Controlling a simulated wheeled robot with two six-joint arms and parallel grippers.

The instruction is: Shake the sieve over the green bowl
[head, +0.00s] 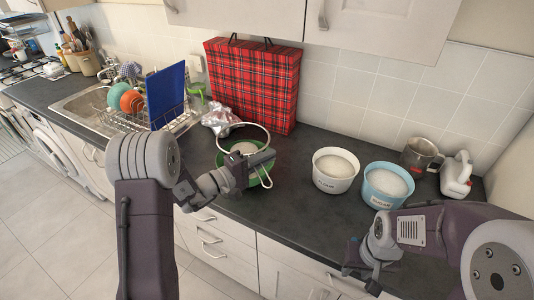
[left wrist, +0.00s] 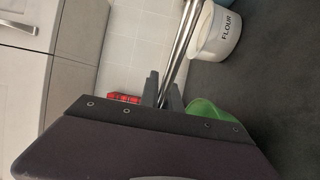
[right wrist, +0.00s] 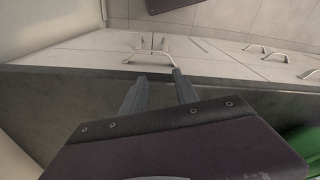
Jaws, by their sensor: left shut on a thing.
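The green bowl (head: 224,158) stands on the dark counter, partly hidden by my left arm. Its side also shows in the left wrist view (left wrist: 207,119). The sieve (head: 243,125) is over the bowl, its pale hoop tilted and pale content visible inside. My left gripper (head: 264,159) is shut on the sieve's handle; the handle's metal rods (left wrist: 182,45) run between the fingers in the left wrist view. My right gripper (head: 368,280) is near the counter's front edge, away from the bowl. In the right wrist view (right wrist: 160,84) its fingers are apart and empty.
A flour tub (head: 334,186) and a blue-white sugar tub (head: 384,203) stand right of the bowl.

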